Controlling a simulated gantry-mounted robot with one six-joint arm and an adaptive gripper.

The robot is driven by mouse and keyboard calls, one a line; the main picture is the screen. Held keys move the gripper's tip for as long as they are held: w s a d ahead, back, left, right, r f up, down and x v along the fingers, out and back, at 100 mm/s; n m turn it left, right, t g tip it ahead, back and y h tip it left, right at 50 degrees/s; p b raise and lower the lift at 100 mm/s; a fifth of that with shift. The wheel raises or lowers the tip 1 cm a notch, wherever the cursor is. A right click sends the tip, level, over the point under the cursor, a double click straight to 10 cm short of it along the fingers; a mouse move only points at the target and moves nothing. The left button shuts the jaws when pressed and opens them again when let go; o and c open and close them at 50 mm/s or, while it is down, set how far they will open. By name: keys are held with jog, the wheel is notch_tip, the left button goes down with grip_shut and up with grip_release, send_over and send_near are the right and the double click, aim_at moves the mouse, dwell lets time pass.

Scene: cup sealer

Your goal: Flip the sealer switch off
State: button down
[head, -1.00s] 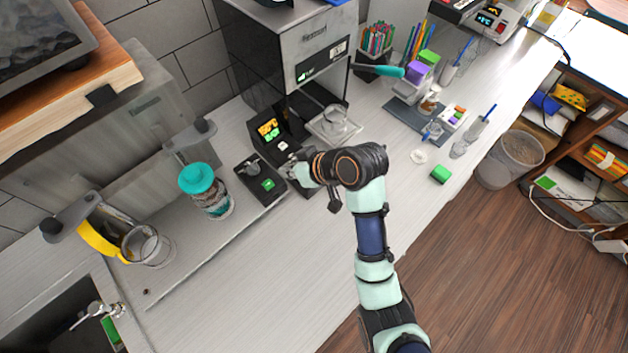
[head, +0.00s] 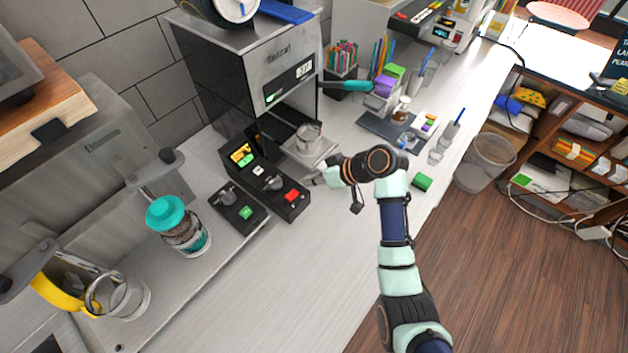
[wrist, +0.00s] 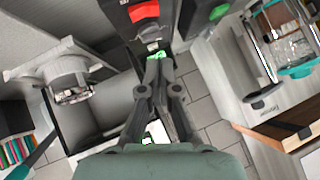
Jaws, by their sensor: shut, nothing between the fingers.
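The sealer (head: 245,75) is a tall dark machine with a grey front and a teal-ended handle (head: 345,86). A low black control box (head: 262,180) projects from its left front, with a lit screen, a white square, a knob and a red rectangular switch (head: 292,196) at its near end. The red switch also shows at the top of the wrist view (wrist: 143,12). My gripper (head: 318,180) is shut and empty, just right of that box in the head view. In the wrist view its closed fingertips (wrist: 155,60) point towards the box; contact cannot be told.
A second black box (head: 238,210) with a green light stands left of the control box. A teal-lidded jar (head: 180,226) is farther left. A clear cup (head: 308,135) stands on the sealer's tray. A green block (head: 422,182) lies right of my arm.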

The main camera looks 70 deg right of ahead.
aim_at(285, 196)
jog(key=x, duration=0.6)
jog(key=shift+w+a+f, duration=0.1)
jog(key=shift+a+f, duration=0.25)
jog(key=shift+f, duration=0.55)
jog(key=shift+a+f, duration=0.35)
jog(key=shift+f, duration=0.55)
